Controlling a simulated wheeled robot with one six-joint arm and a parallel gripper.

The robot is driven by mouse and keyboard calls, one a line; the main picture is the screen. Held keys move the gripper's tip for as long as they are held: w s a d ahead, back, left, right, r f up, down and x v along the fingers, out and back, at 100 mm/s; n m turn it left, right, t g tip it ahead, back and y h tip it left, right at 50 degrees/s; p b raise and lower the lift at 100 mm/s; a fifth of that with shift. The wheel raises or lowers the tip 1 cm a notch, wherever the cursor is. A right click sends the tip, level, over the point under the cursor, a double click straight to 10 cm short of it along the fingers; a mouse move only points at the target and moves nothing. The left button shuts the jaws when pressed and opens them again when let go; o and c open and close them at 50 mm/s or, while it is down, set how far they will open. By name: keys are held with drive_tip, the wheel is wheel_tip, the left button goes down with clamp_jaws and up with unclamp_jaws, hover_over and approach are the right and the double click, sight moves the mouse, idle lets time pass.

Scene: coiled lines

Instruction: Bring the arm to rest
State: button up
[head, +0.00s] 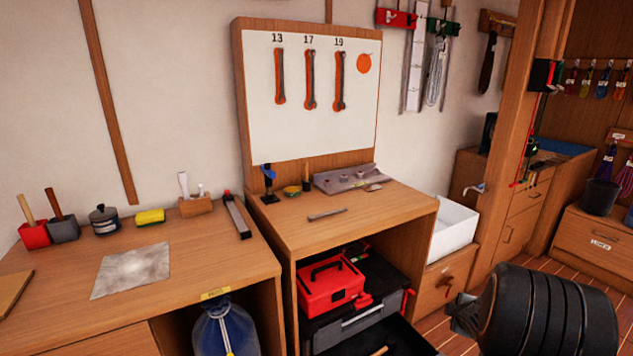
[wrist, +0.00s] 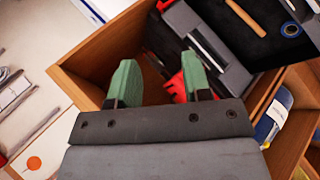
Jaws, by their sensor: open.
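My gripper (wrist: 159,80) shows in the wrist view with its two green fingers spread apart and nothing between them. Behind the fingers are the wooden cabinet edge and a red object, partly hidden by the right finger. In the head view a black ribbed part of my arm fills the lower right corner. The fingers cannot be made out clearly there.
The workbench (head: 235,265) is at left. The cabinet (head: 385,207) stands beside it, with a red toolbox (head: 330,287) on a black case inside and an open black drawer below. A white bin (head: 455,228) is right of it. A whiteboard (head: 290,125) holds several wrenches.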

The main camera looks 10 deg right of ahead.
drive_tip(key=a+r+m+g+p, duration=0.1)
drive_tip(key=a+r+m+p, duration=0.35)
drive_tip(key=a+r, duration=0.7)
drive_tip(key=s+a+r+m+g+y+p, duration=0.1)
drive_tip(key=s+a+r+m+y+p, duration=0.1)
drive_tip(key=s+a+r, duration=0.5)
drive_tip(key=s+a+r+m+g+y+p, duration=0.2)
drive_tip(key=s+a+r+m+p, duration=0.2)
drive_tip(key=s+a+r+p, duration=0.3)
drive_tip(key=a+r, duration=0.1)
drive_tip(key=a, duration=0.4)
drive_tip(key=shift+s+a+r+g+y, duration=0.3)
drive_tip(key=shift+s+r+y, duration=0.05)
drive_tip(key=shift+r+y, duration=0.05)
